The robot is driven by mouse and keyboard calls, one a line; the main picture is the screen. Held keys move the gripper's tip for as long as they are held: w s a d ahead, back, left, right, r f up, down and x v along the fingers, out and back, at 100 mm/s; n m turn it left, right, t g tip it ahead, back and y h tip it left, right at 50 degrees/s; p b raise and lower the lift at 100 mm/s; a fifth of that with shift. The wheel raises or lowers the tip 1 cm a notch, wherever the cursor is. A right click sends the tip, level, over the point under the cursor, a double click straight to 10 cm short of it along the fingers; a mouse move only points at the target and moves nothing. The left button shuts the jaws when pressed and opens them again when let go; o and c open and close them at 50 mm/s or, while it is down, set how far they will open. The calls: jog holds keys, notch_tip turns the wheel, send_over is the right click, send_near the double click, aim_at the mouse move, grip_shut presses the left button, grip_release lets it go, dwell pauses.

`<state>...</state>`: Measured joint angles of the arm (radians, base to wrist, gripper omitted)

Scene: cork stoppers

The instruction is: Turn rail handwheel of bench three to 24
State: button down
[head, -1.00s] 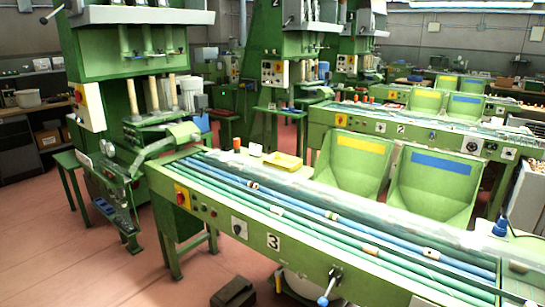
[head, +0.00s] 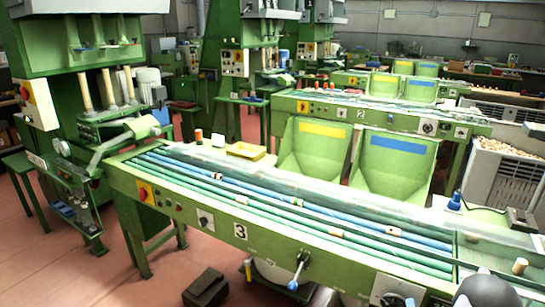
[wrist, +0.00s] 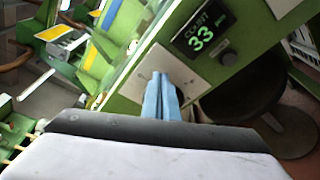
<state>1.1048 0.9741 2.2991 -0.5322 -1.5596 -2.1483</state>
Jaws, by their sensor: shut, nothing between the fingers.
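Bench three (head: 150,205) is the long green bench in the foreground of the head view, with a "3" plate (head: 240,232) on its front. A crank with a blue-tipped handle (head: 298,270), which looks like the handwheel, sticks out low on that front. Its scale cannot be read. In the wrist view, my gripper (wrist: 161,78) has its pale blue fingers shut together and empty, in front of a white plate (wrist: 185,68) on a green panel. Whether they touch the plate cannot be told. A display (wrist: 203,35) beside it reads 33.
A yellow-marked hopper (head: 315,150) and a blue-marked hopper (head: 392,165) stand behind the bench. A dark box (head: 205,288) lies on the floor before it. A grey crate of corks (head: 500,175) stands at the right. Red floor is clear at the lower left.

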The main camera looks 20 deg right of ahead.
jog(key=shift+w+a+r, duration=0.3)
jog(key=shift+a+r, duration=0.05)
jog(key=shift+r, duration=0.05)
dwell(0.6)
jog(key=shift+s+d+r, duration=0.15)
jog(key=shift+d+r, duration=0.05)
jog(key=shift+r, duration=0.1)
jog(key=s+a+b, duration=0.2)
jog(key=s+a, duration=0.2)
jog(key=shift+s+a, duration=0.15)
dwell(0.6)
